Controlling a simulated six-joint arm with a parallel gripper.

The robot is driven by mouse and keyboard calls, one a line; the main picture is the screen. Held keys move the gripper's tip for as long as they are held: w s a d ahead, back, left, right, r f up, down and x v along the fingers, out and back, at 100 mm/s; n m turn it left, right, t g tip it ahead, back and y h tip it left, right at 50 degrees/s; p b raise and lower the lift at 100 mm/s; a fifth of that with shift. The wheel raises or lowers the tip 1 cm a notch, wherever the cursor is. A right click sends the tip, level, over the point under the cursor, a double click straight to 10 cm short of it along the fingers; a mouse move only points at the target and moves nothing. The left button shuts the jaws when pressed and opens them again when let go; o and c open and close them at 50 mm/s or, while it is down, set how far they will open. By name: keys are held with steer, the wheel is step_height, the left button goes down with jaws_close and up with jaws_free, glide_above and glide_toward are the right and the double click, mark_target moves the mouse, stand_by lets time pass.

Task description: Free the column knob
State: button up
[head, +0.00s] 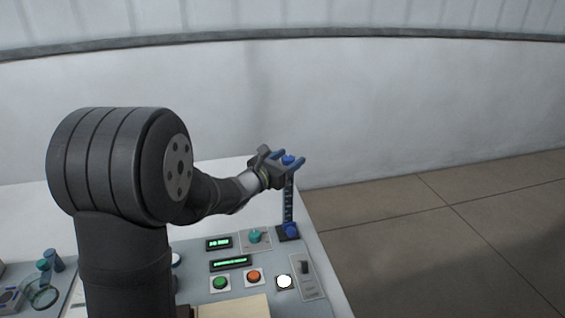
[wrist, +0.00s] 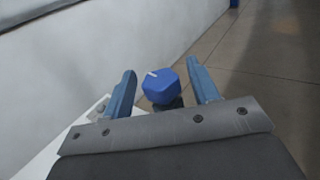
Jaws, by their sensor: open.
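A dark upright column (head: 289,200) with marks along it stands near the right edge of the panel. A blue knob (head: 288,160) sits at its top, and another blue knob (head: 291,231) is at its base. In the wrist view the top blue knob (wrist: 161,86) is faceted with a white line on it. My gripper (head: 287,158) is at the column's top, open, with one blue finger on each side of the knob. In the wrist view the fingers of my gripper (wrist: 160,80) show gaps to the knob on both sides.
The panel carries a teal knob (head: 254,236), two green displays (head: 231,263), a green button (head: 220,283), an orange button (head: 253,277), a white button (head: 284,282) and a dark lever switch (head: 305,267). Tiled floor (head: 440,240) lies beyond the panel's right edge.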

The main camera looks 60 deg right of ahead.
steer(key=w+a, duration=0.2)
steer(key=a, duration=1.5)
steer(key=shift+w, duration=0.3)
steer(key=s+d, duration=0.1)
steer(key=d, duration=1)
steer(key=s+d, duration=0.1)
steer(key=d, duration=0.5)
steer(key=shift+s, duration=0.3)
steer(key=shift+d, duration=0.15)
steer(key=shift+w+m+g, duration=0.1)
steer(key=shift+m+g, duration=0.5)
steer(key=shift+g, duration=0.3)
steer(key=r+v, duration=0.1)
steer(key=v, duration=1.7)
steer(key=shift+s+d+f+n+t, duration=0.1)
steer(key=shift+s+f+n+t, duration=0.1)
steer(key=shift+s+n+t, duration=0.95)
steer(key=shift+s+d+f+n+t, duration=0.1)
steer(key=shift+s+f+n+t, duration=0.3)
steer(key=shift+s+t, duration=1.2)
